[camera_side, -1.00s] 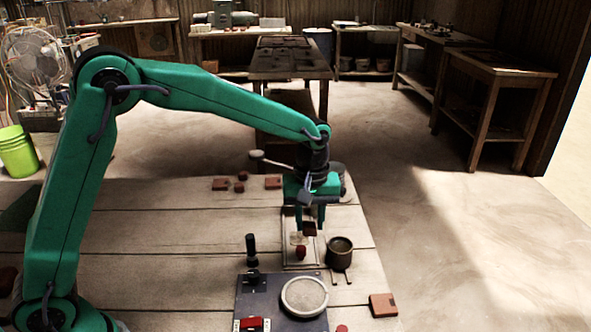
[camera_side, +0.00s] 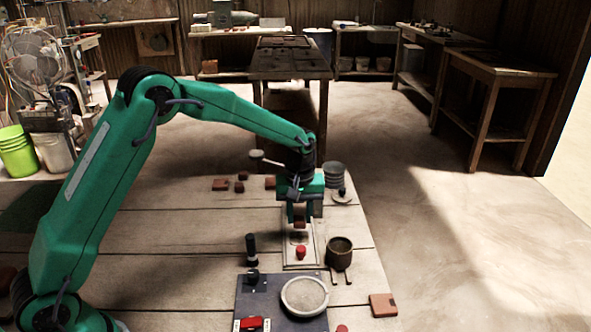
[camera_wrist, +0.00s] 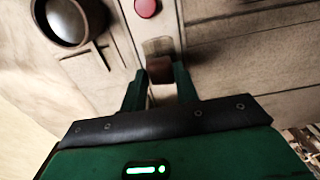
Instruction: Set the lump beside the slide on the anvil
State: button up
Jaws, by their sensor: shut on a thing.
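My gripper (camera_side: 300,221) is shut on a reddish-brown lump (camera_wrist: 160,68), which sits between the fingertips. In the side view the lump hangs over the far part of a narrow pale-framed plate (camera_side: 287,258). A round red piece (camera_side: 301,251) is on that plate, nearer the camera than the lump; it also shows at the top of the wrist view (camera_wrist: 146,8). A small tan patch (camera_wrist: 158,46) lies just beyond the lump in the wrist view. I cannot tell for sure which part is the slide or the anvil, or whether the lump touches the plate.
A dark cup (camera_side: 340,255) stands right of the plate. A black upright handle (camera_side: 251,249) stands left of it. A dark panel with a round pale disc (camera_side: 304,296) lies in front. Reddish blocks (camera_side: 383,305) lie about. The table's left middle is clear.

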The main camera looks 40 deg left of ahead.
aim_at(300, 221)
jog(key=shift+f, duration=1.85)
jog(key=shift+f, duration=0.1)
jog(key=o, duration=1)
jog(key=shift+c, duration=0.2)
notch_tip(300, 221, up, 12)
